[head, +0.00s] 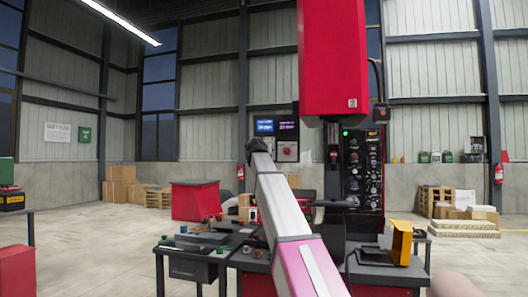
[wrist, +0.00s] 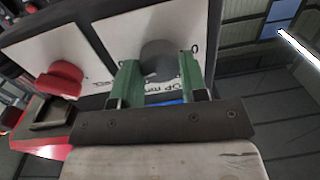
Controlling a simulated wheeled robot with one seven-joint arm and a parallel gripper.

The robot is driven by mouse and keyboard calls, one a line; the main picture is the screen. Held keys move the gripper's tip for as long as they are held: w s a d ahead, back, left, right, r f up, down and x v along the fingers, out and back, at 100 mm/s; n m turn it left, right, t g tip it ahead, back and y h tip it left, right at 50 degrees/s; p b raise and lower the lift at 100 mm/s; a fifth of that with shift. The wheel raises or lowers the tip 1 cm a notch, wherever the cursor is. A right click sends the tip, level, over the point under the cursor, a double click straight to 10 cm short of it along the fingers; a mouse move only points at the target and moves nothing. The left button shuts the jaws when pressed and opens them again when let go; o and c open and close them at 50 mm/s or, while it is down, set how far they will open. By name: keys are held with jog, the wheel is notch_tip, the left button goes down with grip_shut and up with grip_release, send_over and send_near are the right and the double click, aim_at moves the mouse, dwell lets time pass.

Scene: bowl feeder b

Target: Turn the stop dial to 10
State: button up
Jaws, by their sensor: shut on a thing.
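The stop dial (wrist: 158,62) is a dark grey round knob on a white plate (wrist: 118,32) in the wrist view. Part of the printed lettering, "OP mm", shows beneath it, and a "0" shows at its right. My gripper (wrist: 157,75) has its two green fingers on either side of the knob, shut on it. The fingers cover much of the scale, and I cannot read the dial's setting. In the head view my arm reaches up toward the wall-side panels, and the dial and fingers cannot be made out there.
A red knob (wrist: 60,79) sits on a neighbouring white plate, left of my gripper in the wrist view. In the head view a red machine head (head: 333,60) hangs right of my arm, above a black control panel (head: 363,168). A cluttered bench (head: 195,262) stands lower left.

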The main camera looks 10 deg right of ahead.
jog(key=shift+a+f+n+g+h, duration=0.1)
jog(key=shift+n+g+h, duration=0.2)
jog(key=shift+n, duration=4.7)
jog(key=shift+a+n+g+h, duration=0.15)
jog(key=shift+n+h, duration=0.25)
jog(key=shift+n, duration=4.6)
jog(key=o, duration=0.9)
jog(key=v, duration=1)
jog(key=shift+s+a, duration=0.15)
jog(key=shift+s, duration=0.15)
